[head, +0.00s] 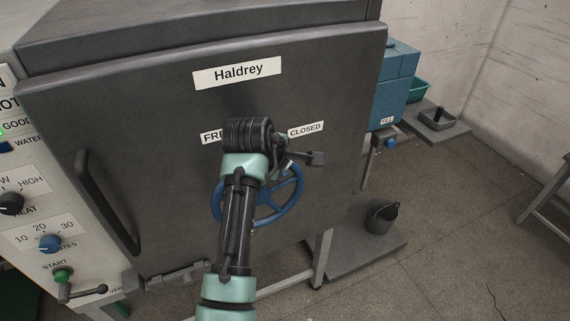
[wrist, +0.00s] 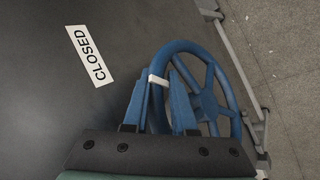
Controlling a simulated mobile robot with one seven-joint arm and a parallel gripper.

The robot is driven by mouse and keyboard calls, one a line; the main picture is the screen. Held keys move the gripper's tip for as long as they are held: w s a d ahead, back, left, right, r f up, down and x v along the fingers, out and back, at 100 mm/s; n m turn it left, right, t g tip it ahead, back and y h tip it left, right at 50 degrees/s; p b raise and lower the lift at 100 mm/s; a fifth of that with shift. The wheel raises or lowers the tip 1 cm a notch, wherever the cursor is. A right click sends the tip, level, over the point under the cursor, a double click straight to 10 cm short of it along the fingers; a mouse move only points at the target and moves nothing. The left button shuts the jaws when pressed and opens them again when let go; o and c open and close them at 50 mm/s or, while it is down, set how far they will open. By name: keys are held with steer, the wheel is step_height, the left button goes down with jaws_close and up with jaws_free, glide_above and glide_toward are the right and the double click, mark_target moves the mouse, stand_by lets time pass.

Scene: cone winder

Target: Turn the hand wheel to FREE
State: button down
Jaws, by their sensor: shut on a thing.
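The blue hand wheel (head: 298,190) is on the dark grey door (head: 330,90), partly covered by my arm in the head view. It also shows in the wrist view (wrist: 208,103), with a white mark (wrist: 157,81) on its rim. My gripper (wrist: 160,88) is shut on the wheel rim, its blue fingers on either side of it close to the white mark. In the head view the fingers are mostly hidden behind my wrist. A CLOSED label (head: 306,130) is above the wheel on the right. A FREE label (head: 210,137) on the left is half hidden by my arm.
A long dark handle (head: 105,200) stands out from the door's left side. A control panel with knobs (head: 48,242) is at far left. A blue box (head: 392,85), a dark bucket (head: 382,217) and a stool (head: 550,190) are to the right, with open floor between.

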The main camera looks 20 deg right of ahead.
steer(key=shift+a, duration=0.1)
stand_by(0.3)
steer(key=shift+a+r+n+h+p, duration=0.5)
steer(key=shift+a+h+p, duration=0.3)
steer(key=shift+h, duration=0.3)
steer(key=shift+a+r+t+h, duration=0.25)
steer(key=shift+a+t+h, duration=0.05)
steer(key=shift+a+h, duration=0.35)
steer(key=a+n+h+b, duration=0.1)
steer(key=a+h+b, duration=0.1)
steer(key=h, duration=0.1)
steer(key=shift+s+a+r+t, duration=0.1)
steer(key=shift+a+t, duration=0.3)
steer(key=shift+a+n+t+h+b, duration=0.5)
steer(key=shift+a+n+h+b, duration=0.3)
steer(key=shift+a+h+b, duration=0.75)
steer(key=shift+d, duration=0.15)
steer(key=c, duration=0.7)
jaws_free()
steer(key=shift+c, duration=0.2)
